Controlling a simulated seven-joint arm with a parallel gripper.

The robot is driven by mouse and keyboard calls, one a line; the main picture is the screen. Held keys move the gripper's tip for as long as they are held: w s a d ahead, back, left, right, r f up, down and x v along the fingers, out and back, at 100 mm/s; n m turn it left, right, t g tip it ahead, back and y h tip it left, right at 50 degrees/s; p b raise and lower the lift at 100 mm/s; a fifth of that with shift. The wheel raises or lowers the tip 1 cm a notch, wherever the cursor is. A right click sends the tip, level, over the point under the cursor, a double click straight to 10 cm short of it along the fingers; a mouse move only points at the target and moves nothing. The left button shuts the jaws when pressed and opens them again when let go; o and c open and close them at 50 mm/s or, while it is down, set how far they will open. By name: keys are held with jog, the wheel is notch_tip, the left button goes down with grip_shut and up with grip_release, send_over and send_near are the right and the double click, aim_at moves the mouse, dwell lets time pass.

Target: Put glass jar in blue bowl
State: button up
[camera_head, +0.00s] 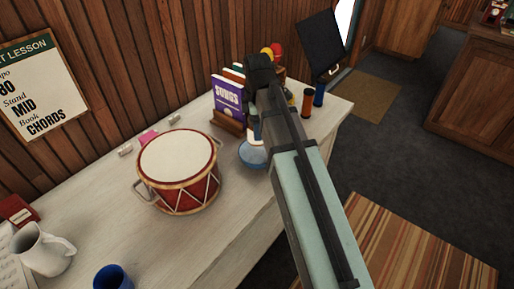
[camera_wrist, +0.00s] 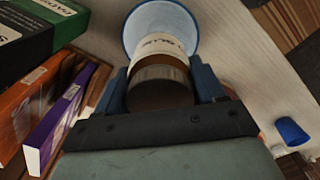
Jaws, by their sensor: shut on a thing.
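The blue bowl (camera_head: 253,154) stands on the white table, right of the drum and in front of the books. It also shows in the wrist view (camera_wrist: 133,34), with a pale inside. My gripper (camera_wrist: 162,80) is shut on the glass jar (camera_wrist: 160,58), with one blue finger on each side. The jar has a pale label with dark letters and a dark brown end facing the wrist camera. In the wrist view the jar overlaps the bowl's opening. In the head view my arm hides part of the jar and bowl. I cannot tell whether they touch.
Books in a wooden holder (camera_head: 229,121) stand close behind the bowl. A red drum (camera_head: 178,190) is to its left. Orange (camera_head: 307,103) and blue (camera_head: 319,95) cylinders stand near the table's right end. A white pitcher (camera_head: 42,250) and blue cup (camera_head: 112,278) are at front left.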

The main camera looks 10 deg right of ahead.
jog(key=shift+f, duration=4.5)
jog(key=shift+f, duration=0.15)
jog(key=o, duration=1.3)
notch_tip(320, 180, up, 12)
jog(key=shift+r, duration=0.15)
